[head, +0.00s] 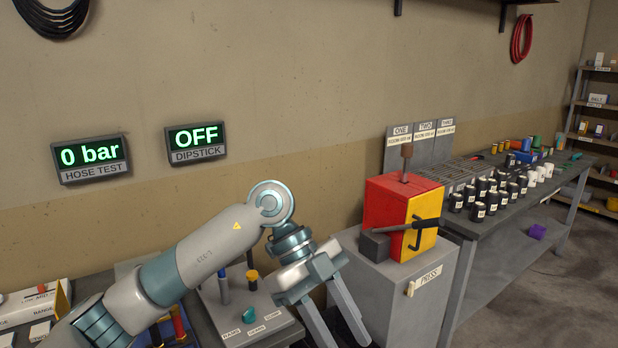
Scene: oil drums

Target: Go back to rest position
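My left arm reaches in from the lower left of the head view. Its gripper (346,340) points down in front of the grey press cabinet (398,293). Its two fingers are spread apart, and I see nothing between them; the tips lie at the bottom edge of the picture. My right gripper is not in view.
A red and yellow press (384,205) with a black handle stands on the cabinet, right of my gripper. A bench (545,192) with several bottles runs along the right. A panel (262,328) with tools lies behind my forearm. Open floor (540,290) shows at lower right.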

